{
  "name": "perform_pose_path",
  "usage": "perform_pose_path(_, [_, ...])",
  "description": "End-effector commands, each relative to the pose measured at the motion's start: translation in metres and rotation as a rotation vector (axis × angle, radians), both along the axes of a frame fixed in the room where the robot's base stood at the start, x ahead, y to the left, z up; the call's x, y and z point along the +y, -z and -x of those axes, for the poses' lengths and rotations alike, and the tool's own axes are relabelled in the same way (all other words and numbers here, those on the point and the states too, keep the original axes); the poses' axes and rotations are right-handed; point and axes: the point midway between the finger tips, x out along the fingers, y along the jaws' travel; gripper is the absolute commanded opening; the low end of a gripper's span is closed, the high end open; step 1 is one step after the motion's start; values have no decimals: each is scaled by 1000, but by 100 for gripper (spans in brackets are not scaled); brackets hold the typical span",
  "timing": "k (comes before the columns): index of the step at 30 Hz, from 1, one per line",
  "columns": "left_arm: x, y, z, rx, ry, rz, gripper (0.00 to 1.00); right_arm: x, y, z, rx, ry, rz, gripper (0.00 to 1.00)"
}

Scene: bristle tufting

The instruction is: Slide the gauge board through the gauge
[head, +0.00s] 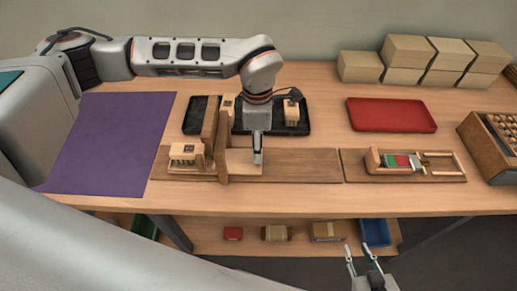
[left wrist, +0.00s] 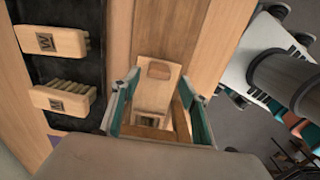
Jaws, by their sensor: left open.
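The gauge (head: 222,150) is an upright wooden frame standing across a brown base plank (head: 310,167). The pale gauge board (head: 243,160) lies flat on the plank, right of the frame. A bristled block (head: 189,152) sits on the left side of the frame. My left gripper (head: 258,158) points down at the board's right part. In the left wrist view its teal fingers (left wrist: 160,100) are apart, either side of the pale board (left wrist: 158,88) with a brown tab. Whether they touch it, I cannot tell. My right gripper (head: 362,268) is open and empty, low in front of the table.
A dark tray (head: 193,123) with bristled blocks lies behind the gauge. A red tray (head: 391,115) and stacked boxes (head: 405,50) are at the back right. A second fixture (head: 415,166) stands right of the plank. A purple mat (head: 105,142) lies left, clear.

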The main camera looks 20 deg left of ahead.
Motion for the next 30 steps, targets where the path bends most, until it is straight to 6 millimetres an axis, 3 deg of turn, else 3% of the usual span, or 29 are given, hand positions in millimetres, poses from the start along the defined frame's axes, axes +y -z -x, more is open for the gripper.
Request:
perform_pose_path(3, [0, 19, 1, 3, 0, 0, 44, 0, -1, 0, -1, 0, 0, 28])
perform_pose_path(9, [0, 36, 0, 1, 1, 1, 44, 0, -2, -1, -2, 0, -1, 28])
perform_pose_path(19, [0, 39, 0, 0, 1, 1, 44, 1, -2, -1, -2, 0, -1, 28])
perform_pose_path(24, [0, 39, 0, 0, 1, 0, 0, 1, -2, -1, -2, 0, -1, 28])
perform_pose_path(30, [7, 38, 1, 0, -1, -1, 0, 1, -4, -1, -3, 0, -2, 28])
